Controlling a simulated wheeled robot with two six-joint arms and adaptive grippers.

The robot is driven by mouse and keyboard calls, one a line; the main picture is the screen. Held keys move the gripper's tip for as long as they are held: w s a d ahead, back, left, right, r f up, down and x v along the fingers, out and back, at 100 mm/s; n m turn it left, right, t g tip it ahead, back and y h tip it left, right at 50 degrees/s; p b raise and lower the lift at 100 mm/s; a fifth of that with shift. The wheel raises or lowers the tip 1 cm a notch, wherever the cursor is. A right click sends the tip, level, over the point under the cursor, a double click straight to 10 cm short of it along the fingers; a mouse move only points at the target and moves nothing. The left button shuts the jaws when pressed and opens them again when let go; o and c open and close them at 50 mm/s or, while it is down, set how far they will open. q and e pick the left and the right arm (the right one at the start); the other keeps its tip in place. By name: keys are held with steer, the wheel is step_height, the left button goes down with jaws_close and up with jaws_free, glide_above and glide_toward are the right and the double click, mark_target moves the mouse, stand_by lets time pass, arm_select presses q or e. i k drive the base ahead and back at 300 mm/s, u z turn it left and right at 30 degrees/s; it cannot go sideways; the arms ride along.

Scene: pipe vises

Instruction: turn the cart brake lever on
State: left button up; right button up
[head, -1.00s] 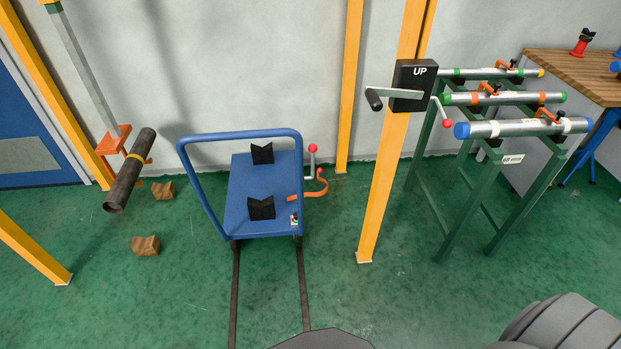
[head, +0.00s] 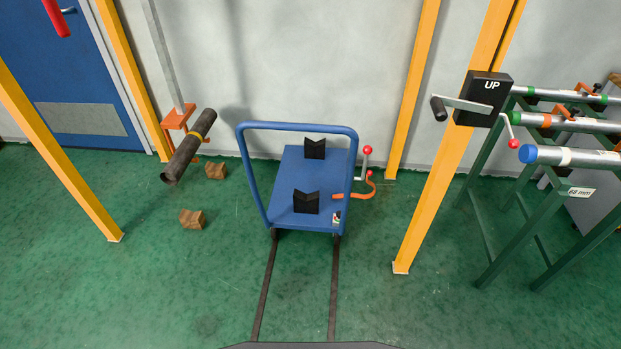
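The blue cart (head: 305,166) stands on the floor in the middle of the head view, with a tubular push handle (head: 296,126). At its right side an upright pale lever (head: 364,165) carries a red ball (head: 367,150) on top. A second red ball (head: 370,174) sits lower, by a curved orange piece (head: 362,195). I cannot tell which of these is the brake lever. Neither of my grippers is in view.
Two black V-blocks (head: 306,203) sit on the cart, which stands at dark floor rails (head: 334,290). A yellow post (head: 452,150) with a cranked black "UP" box (head: 482,99) and a green pipe rack (head: 497,235) stand right. A dark pipe (head: 188,147) hangs left. Front floor is clear.

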mark_target(367, 149)
steer(key=k, duration=0.5)
steer(key=z, duration=0.65)
steer(key=i, duration=1.3)
steer(key=u, duration=0.5)
